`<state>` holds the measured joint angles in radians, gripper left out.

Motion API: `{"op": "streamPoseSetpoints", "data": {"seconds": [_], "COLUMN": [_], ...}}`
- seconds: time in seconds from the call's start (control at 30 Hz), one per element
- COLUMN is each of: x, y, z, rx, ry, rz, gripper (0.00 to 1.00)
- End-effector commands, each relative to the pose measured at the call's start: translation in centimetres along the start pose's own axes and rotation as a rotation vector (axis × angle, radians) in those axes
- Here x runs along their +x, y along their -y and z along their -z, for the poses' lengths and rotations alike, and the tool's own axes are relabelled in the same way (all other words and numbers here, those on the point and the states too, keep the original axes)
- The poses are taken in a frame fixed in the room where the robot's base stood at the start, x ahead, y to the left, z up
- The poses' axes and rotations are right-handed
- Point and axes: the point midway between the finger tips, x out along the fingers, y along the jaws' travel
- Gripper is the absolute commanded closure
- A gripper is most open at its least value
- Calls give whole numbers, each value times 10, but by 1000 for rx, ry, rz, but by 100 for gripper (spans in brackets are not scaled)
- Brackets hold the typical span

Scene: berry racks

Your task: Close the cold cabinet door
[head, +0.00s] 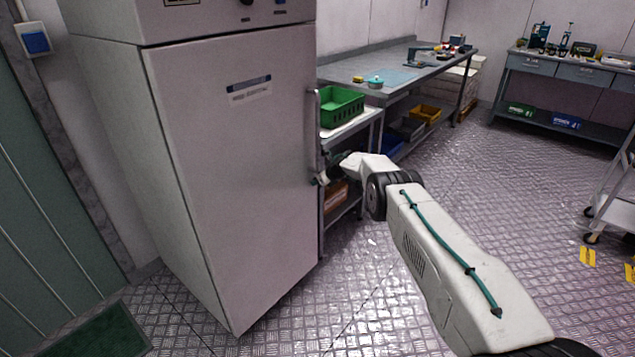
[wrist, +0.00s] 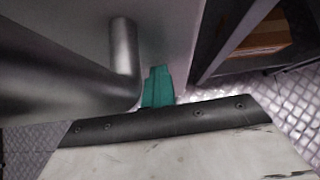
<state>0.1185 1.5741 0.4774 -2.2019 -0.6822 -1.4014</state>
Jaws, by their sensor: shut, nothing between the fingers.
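The cold cabinet (head: 110,130) is a tall pale-grey unit at the left of the head view. Its door (head: 230,170) looks flush with the front, or nearly so; a small gap cannot be ruled out. The vertical bar handle (head: 315,130) is on the door's right edge; its grey tube (wrist: 122,60) fills the left of the wrist view. My gripper (head: 323,178) is at the handle's lower end. In the wrist view its teal fingers (wrist: 157,86) are together and empty, just right of the handle and close to the door face. I cannot tell whether they touch it.
A rack with a green crate (head: 342,107) stands close to the right of the cabinet. A steel bench (head: 400,72) runs behind it. A cart (head: 615,195) is at the far right. The metal floor (head: 490,190) is open between them. A green mat (head: 105,335) lies front left.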

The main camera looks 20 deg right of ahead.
Motion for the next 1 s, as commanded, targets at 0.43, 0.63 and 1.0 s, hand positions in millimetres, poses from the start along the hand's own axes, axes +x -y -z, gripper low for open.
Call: {"op": "streamPoseSetpoints", "data": {"seconds": [0.43, 0.63, 1.0], "x": [-16, -49, -109], "y": [-9, -5, -8], "z": [-4, 8, 12], "rx": [-12, -10, -11], "ry": [14, 8, 6], "rz": [-3, -4, -8], "gripper": [100, 100, 100]}}
